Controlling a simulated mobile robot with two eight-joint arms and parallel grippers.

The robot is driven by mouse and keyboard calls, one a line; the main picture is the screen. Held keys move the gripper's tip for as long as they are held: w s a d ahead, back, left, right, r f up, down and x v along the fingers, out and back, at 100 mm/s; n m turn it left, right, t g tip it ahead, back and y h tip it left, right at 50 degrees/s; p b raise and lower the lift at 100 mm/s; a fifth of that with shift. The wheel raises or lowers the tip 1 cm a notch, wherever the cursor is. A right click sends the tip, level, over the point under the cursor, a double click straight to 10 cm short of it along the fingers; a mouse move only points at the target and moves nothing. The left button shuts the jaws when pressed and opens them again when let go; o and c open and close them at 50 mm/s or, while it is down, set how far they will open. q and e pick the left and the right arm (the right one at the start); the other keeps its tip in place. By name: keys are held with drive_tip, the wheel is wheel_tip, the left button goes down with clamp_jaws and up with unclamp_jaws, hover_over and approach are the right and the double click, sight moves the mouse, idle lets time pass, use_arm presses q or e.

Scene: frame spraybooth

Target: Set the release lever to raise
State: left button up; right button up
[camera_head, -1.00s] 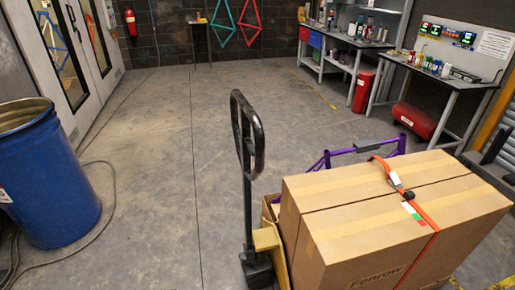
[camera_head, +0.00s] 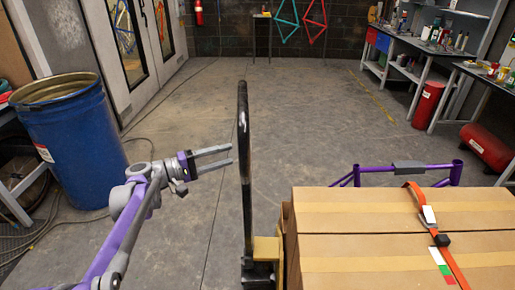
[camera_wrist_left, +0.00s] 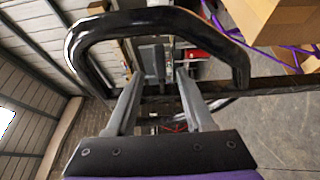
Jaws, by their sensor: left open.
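A pallet truck's black loop handle (camera_head: 244,125) stands upright and is seen edge-on in the head view. My left gripper (camera_head: 229,156) is just left of the handle, open and empty, with its fingers pointing right toward it. In the left wrist view the black loop (camera_wrist_left: 85,42) arches beyond the open fingers of the left gripper (camera_wrist_left: 158,80). A dark grey upright piece (camera_wrist_left: 152,58) shows inside the loop between the fingertips. I cannot tell for sure whether it is the release lever, or how it is set. My right gripper is not in view.
Strapped cardboard boxes (camera_head: 350,245) sit right of the handle, with a purple frame (camera_head: 380,171) behind them. A blue drum (camera_head: 72,145) stands at the left. Benches (camera_head: 395,45) and a red cylinder (camera_head: 428,105) are at the right. The floor beyond the handle is clear.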

use_arm(q)
drive_tip(key=x, duration=0.9)
drive_tip(key=shift+d, duration=0.4)
clamp_jaws()
idle(0.9)
